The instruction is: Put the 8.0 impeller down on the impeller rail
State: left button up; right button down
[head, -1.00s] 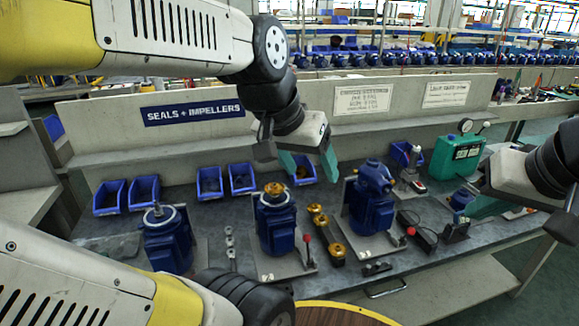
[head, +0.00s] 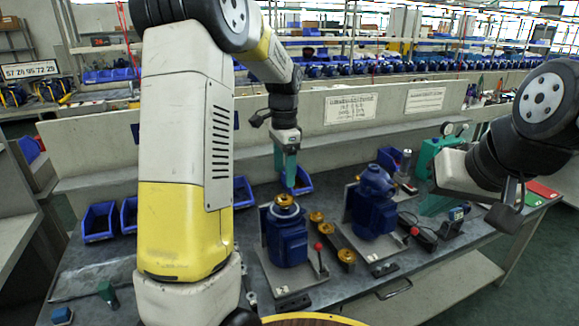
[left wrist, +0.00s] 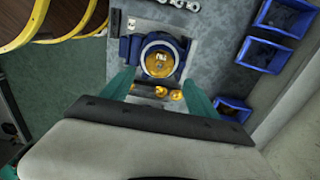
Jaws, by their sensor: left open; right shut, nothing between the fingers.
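Several gold impellers stand in a row on the impeller rail (head: 338,243), to the right of the middle blue pump (head: 289,236); the front one (head: 347,256) is clearest. Another gold impeller (head: 284,201) sits on top of that pump and also shows in the left wrist view (left wrist: 160,63). I cannot read which is the 8.0. My left gripper (head: 287,172) is open and empty, raised above and behind the middle pump; in the left wrist view its teal fingers (left wrist: 160,84) are spread apart. My right gripper (head: 437,204) is shut and empty at the bench's right side.
Another blue pump (head: 374,202) stands right of the rail. Blue bins (head: 100,222) line the back of the bench. A green box (head: 432,152) and a red-buttoned control (head: 424,238) are at the right. My left arm hides the bench's left-middle part.

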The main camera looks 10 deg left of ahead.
aim_at(284, 196)
pick_arm(q)
jog(key=shift+f, duration=2.4)
jog(key=shift+f, duration=0.3)
jog(key=shift+f, duration=0.65)
grip_shut()
